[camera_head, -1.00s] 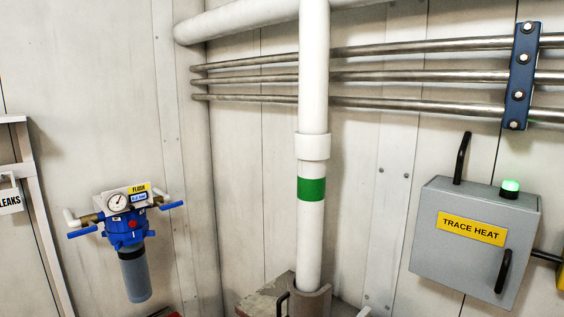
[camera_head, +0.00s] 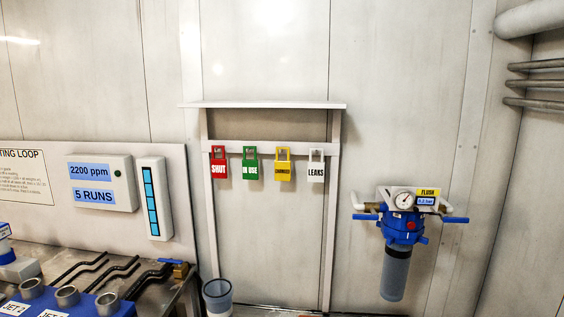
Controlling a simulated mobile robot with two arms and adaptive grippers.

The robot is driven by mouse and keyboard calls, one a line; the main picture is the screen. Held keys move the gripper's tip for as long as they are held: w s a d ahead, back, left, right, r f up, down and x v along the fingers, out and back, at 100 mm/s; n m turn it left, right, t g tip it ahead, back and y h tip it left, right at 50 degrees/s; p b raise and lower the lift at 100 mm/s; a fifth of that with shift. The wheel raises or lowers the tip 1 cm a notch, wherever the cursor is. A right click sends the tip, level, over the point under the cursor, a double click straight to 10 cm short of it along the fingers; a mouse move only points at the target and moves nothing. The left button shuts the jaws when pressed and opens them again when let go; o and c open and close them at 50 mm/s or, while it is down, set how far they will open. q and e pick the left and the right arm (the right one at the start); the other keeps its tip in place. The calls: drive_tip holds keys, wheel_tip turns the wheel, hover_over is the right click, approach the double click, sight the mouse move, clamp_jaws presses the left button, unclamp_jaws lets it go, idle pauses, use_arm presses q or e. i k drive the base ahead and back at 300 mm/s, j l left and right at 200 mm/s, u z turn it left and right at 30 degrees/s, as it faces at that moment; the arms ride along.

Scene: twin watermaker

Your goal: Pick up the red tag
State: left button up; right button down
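The red tag (camera_head: 218,163), marked SHUT, hangs at the left end of a row of tags on a white rail (camera_head: 265,150). To its right hang a green tag (camera_head: 250,164) marked IN USE, a yellow tag (camera_head: 283,164) whose word is too small to read surely, and a white tag (camera_head: 316,166) marked LEAKS. The rail is part of a white frame against the wall. Neither of my grippers is in view.
A blue flush filter (camera_head: 404,230) with a gauge is on the wall to the right. A bucket (camera_head: 217,296) stands below the tags. At left is a bench with grey cups (camera_head: 67,296), pipes and a display panel (camera_head: 101,183).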

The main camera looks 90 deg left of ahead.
sight(220, 167)
drive_tip(key=u, duration=3.2)
